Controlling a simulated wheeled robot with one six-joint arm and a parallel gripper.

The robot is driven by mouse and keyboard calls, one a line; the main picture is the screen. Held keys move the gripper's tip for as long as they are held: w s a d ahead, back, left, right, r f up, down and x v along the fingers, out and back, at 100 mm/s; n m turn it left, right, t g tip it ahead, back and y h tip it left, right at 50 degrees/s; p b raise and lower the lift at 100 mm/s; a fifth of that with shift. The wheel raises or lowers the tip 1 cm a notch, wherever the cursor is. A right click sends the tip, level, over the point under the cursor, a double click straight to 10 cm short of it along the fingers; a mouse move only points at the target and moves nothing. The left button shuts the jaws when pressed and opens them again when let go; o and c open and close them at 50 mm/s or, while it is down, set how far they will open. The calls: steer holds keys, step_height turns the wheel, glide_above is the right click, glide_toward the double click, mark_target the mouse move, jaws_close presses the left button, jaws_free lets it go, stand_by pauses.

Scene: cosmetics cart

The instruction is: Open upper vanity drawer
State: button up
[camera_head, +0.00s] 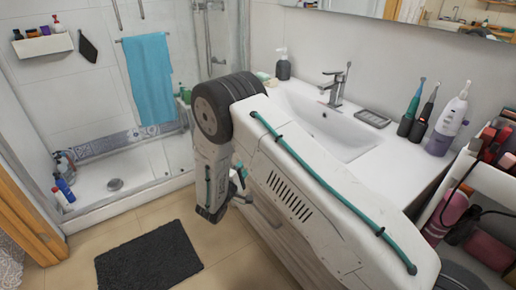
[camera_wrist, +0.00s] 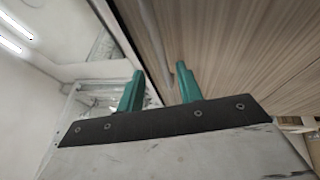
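The vanity (camera_head: 375,172) has a white basin top and stands along the right wall. Its wood-grain drawer front (camera_wrist: 235,45) fills the upper right of the wrist view. A grey strip, perhaps a handle or the edge of the front, runs down toward the space between my fingers. My gripper (camera_wrist: 160,72) has two green fingers, spread apart, close to the drawer front. I cannot tell whether they touch it. In the head view my gripper (camera_head: 241,176) is low beside the vanity front, and my arm hides most of the drawers.
The counter holds a faucet (camera_head: 335,88), a soap dispenser (camera_head: 283,66), toothbrushes (camera_head: 413,106) and a white-purple bottle (camera_head: 448,122). A cart with cosmetics (camera_head: 486,160) stands at the right. A dark mat (camera_head: 148,263) lies on open floor. A shower tray (camera_head: 110,190) is behind.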

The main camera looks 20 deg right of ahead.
steer(key=x, duration=0.8)
steer(key=shift+s+d, duration=0.3)
steer(key=shift+a, duration=0.1)
jaws_close()
